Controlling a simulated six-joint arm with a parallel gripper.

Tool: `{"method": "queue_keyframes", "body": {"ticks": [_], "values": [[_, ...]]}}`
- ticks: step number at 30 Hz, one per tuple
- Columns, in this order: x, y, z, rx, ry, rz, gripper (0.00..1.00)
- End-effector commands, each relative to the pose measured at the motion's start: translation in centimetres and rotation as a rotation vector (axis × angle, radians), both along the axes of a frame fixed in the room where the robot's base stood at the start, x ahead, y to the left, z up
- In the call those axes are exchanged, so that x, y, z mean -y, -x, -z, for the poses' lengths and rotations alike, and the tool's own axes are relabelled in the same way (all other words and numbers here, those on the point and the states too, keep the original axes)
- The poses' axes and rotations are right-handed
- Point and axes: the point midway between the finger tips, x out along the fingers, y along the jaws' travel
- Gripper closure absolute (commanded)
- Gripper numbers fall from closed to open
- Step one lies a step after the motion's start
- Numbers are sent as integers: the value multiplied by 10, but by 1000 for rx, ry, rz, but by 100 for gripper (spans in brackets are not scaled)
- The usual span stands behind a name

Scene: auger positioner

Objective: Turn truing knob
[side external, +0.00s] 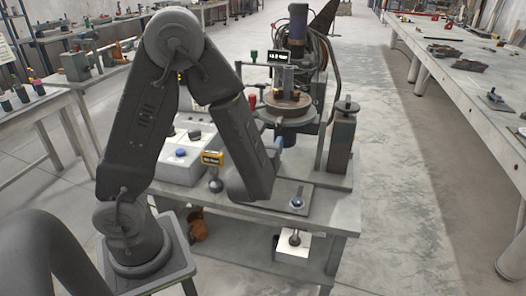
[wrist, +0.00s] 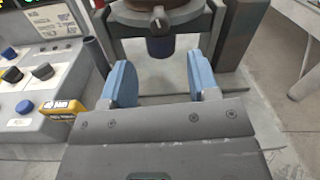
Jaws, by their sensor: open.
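In the side view the turntable (side external: 289,104) stands behind my forearm, which hides most of my gripper.
A control box (wrist: 43,58) with several knobs is at the left, with a yellow-labelled device (wrist: 62,106) beside it. A dark upright post (wrist: 241,36) stands right of the turntable. A small plate with a blue-topped knob (side external: 297,202) lies at the bench's front right.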

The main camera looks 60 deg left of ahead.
Motion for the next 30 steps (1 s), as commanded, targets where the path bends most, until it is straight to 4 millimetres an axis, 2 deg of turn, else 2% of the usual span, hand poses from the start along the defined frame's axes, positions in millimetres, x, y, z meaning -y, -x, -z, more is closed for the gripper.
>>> {"method": "queue_keyframes", "body": {"ticks": [3, 10, 23, 30], "values": [[14, 14, 0, -1, -1, 5, 45], [24, 27, 0, -1, -1, 1, 45], [30, 33, -3, -6, 9, 3, 45], [16, 20, -2, -7, 9, -5, 45]]}}
